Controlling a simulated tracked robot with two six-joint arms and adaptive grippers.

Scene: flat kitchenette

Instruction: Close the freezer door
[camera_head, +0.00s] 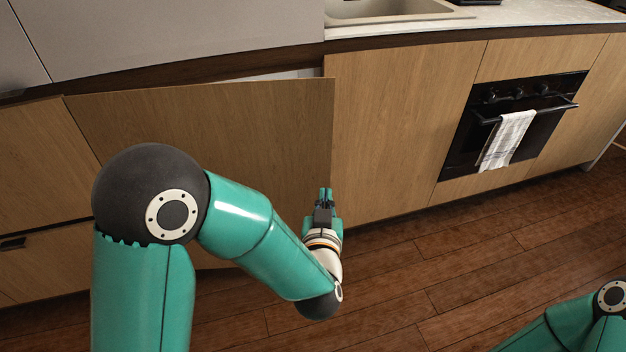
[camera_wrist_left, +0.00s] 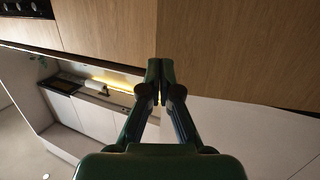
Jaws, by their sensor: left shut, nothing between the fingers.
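The freezer door (camera_head: 215,120) is the wide wood panel left of centre in the head view. It is slightly ajar: a thin pale gap shows above its top edge. My left gripper (camera_head: 325,191) is shut and empty, with its fingertips pointing up at the door's right edge, low down. I cannot tell whether they touch it. In the left wrist view, the shut fingers (camera_wrist_left: 160,72) meet at a seam between two wood panels; the right one (camera_wrist_left: 240,45) seems to be the door. My arm hides the door's lower part. My right gripper is out of view.
A fixed wood cabinet front (camera_head: 385,130) stands right of the door, then a black oven (camera_head: 515,120) with a towel (camera_head: 507,140) on its handle. A counter with a sink (camera_head: 390,10) is above. The wooden floor (camera_head: 460,260) in front is clear.

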